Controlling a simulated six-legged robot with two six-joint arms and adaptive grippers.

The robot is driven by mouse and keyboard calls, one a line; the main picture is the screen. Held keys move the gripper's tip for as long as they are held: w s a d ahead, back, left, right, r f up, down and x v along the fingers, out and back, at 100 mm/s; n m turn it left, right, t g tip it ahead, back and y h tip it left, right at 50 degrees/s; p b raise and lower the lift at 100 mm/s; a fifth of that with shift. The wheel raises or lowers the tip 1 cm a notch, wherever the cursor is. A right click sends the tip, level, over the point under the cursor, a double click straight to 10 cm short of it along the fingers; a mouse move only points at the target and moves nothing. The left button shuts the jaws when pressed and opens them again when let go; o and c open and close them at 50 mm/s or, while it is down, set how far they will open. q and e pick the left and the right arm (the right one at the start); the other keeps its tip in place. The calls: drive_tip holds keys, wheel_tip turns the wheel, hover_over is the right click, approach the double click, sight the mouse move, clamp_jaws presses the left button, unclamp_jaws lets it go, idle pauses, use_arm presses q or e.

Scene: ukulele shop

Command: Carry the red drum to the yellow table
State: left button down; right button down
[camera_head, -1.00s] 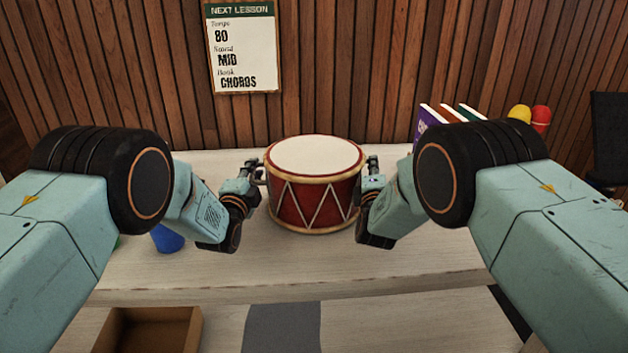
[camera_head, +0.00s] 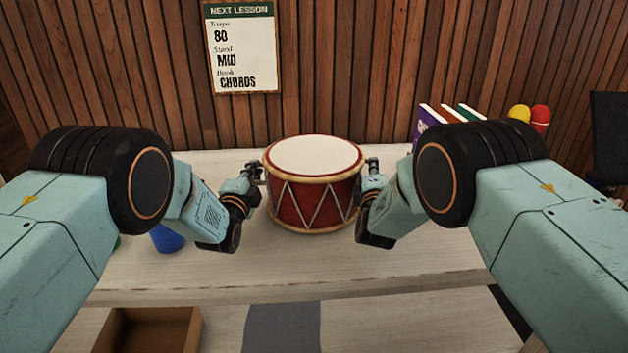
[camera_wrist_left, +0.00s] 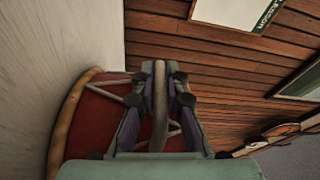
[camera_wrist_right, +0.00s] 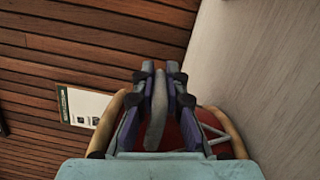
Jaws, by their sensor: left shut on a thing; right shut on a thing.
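The red drum (camera_head: 312,204) with a white top, gold rims and white zigzag cords stands upright at the pale wooden table (camera_head: 400,267). I cannot tell whether its base touches the tabletop. My left gripper (camera_head: 257,170) is at the drum's left side, shut on a grey handle (camera_wrist_left: 160,112). My right gripper (camera_head: 372,167) is at the right side, shut on another grey handle (camera_wrist_right: 156,115). Red drum wall shows beside the fingers in both wrist views. No yellow table is in view.
A blue object (camera_head: 167,238) is partly behind my left arm. Books (camera_head: 428,118) and yellow and red round-headed things (camera_head: 530,115) stand at the back right. A slatted wall (camera_head: 340,70) with a lesson sign (camera_head: 242,48) is behind. An open brown box (camera_head: 150,330) is below.

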use_arm(q)
drive_tip(key=shift+w+a+r, duration=0.1)
drive_tip(key=shift+r, duration=0.15)
use_arm(e)
drive_tip(key=shift+r, duration=0.25)
